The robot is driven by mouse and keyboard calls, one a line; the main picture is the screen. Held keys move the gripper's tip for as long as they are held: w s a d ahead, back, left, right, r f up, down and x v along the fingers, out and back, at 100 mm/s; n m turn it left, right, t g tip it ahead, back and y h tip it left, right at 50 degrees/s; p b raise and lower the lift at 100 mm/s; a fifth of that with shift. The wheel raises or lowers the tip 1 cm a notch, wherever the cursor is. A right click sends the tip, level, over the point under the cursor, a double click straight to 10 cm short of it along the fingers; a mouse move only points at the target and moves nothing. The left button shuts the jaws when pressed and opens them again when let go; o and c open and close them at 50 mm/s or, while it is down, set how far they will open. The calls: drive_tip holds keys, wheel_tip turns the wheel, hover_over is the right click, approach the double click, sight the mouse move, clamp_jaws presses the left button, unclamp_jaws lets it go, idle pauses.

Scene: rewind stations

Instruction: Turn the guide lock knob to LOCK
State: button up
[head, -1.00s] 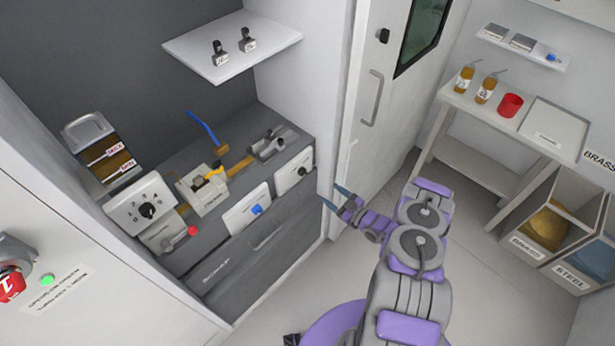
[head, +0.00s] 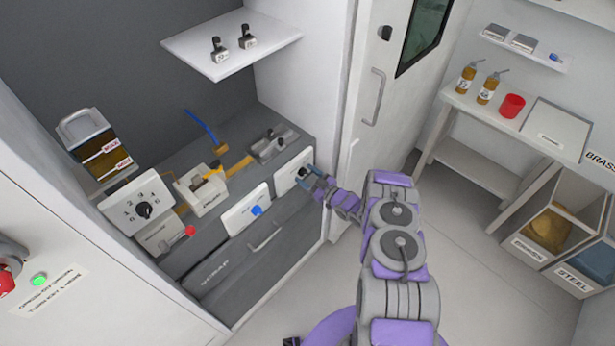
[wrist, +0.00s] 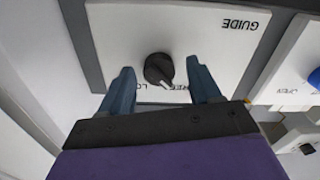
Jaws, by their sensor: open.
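The guide lock knob (wrist: 158,68) is a black round knob on a white plate (wrist: 220,55) marked GUIDE, upside down in the wrist view. Its pale pointer mark faces the lower edge, near the partly hidden FREE lettering, with LO showing beside it. My gripper (wrist: 162,76) is open, its two blue fingers on either side of the knob with gaps between. In the head view the knob (head: 303,172) is on the rightmost plate of the grey bench front, with my gripper (head: 316,184) right at it. I cannot tell how deep the fingertips reach.
A plate with a blue knob (head: 257,210) is left of the guide plate. Further left are a numbered dial (head: 144,210) and a red-tipped lever (head: 190,231). A white wall and door (head: 375,95) stand close on the right. A shelf (head: 265,42) hangs above.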

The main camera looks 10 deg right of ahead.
drive_tip(key=shift+d, duration=0.1)
drive_tip(key=shift+c, duration=0.4)
drive_tip(key=c, duration=1)
drive_tip(key=shift+o, duration=0.2)
drive_tip(key=shift+m, duration=0.4)
drive_tip(key=m+b, duration=0.4)
drive_tip(key=m, duration=0.8)
drive_tip(key=shift+d+m, duration=0.15)
drive_tip(key=shift+m, duration=0.25)
drive_tip(key=m, duration=0.4)
drive_tip(key=shift+b, duration=0.35)
drive_tip(key=shift+m, duration=0.3)
